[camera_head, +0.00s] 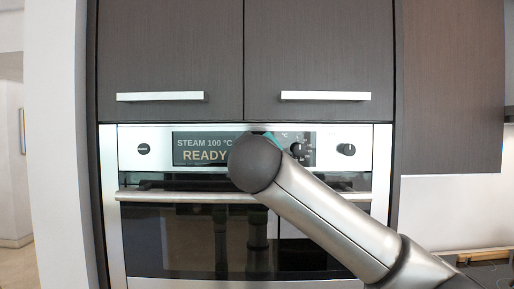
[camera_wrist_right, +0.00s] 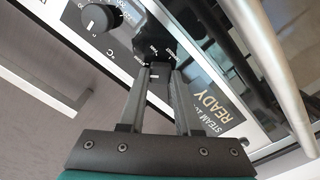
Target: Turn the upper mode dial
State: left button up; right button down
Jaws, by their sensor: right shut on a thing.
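The upper oven's control panel (camera_head: 330,137) shows in the head view. A dark mode dial (camera_wrist_right: 156,45) sits between the display and the outer knob, with small printed marks around it. My right gripper (camera_wrist_right: 157,70) is shut on this dial, one finger on each side. The dial's exact angle is hard to read. The display (camera_head: 200,143) reads "STEAM 100 °C" and "READY". My left gripper is not in view.
A small round button (camera_head: 143,149) is at the panel's left. The oven door handle (camera_head: 160,196) runs below, and cabinets with handles (camera_head: 325,95) are above.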

jog(key=n+p, duration=0.3)
jog(key=n, duration=0.3)
jog(key=shift+p, duration=0.3)
jog(key=shift+f+n+p, duration=0.1)
jog(key=shift+n+p, duration=1.15)
jog(key=shift+n, duration=0.75)
jog(key=c, duration=0.6)
grip_release()
jog(key=shift+s+a, duration=0.1)
jog(key=s+b, duration=0.3)
jog(key=s, duration=1.2)
jog(key=shift+b, duration=0.3)
